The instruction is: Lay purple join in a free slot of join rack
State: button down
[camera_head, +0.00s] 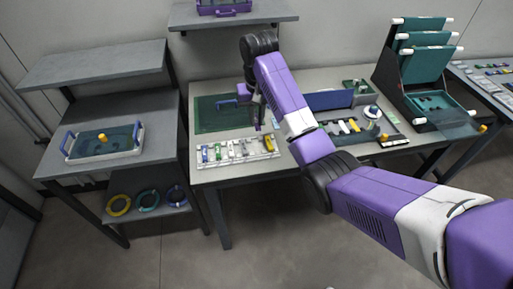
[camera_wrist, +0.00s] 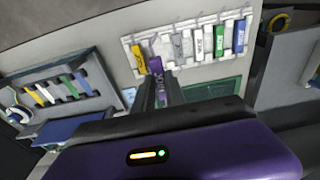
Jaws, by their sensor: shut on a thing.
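The purple join (camera_wrist: 155,66) is between the fingertips of my gripper (camera_wrist: 159,80) in the wrist view. My gripper is shut on it. The white join rack (camera_wrist: 127,43) lies beyond, holding a yellow piece at one end and grey, white, green and blue pieces. The purple join appears over the rack between the yellow and a grey piece; I cannot tell whether it touches the rack. In the head view the rack (camera_head: 200,164) lies at the table's front left, and my gripper (camera_head: 257,127) points down just behind it. The join is not clearly made out there.
A dark tray (camera_wrist: 42,83) with yellow, white, green and blue pieces lies to one side. A green mat (camera_head: 215,115) lies behind the rack. A blue panel (camera_head: 328,99) stands to the right. A side shelf holds a blue-handled tray (camera_head: 137,150).

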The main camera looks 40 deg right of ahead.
aim_at(256, 147)
notch_tip(256, 147, down, 11)
jog(key=shift+f+p, duration=0.1)
jog(key=shift+p, duration=0.5)
jog(key=shift+f, duration=0.15)
jog(key=c, duration=1.4)
grip_release()
jog(key=r, duration=0.8)
jog(key=s+r, duration=0.1)
jog(key=r, duration=0.3)
jog(key=shift+a+r+b, duration=0.15)
jog(key=shift+a+b, duration=0.2)
jog(key=shift+a, duration=0.05)
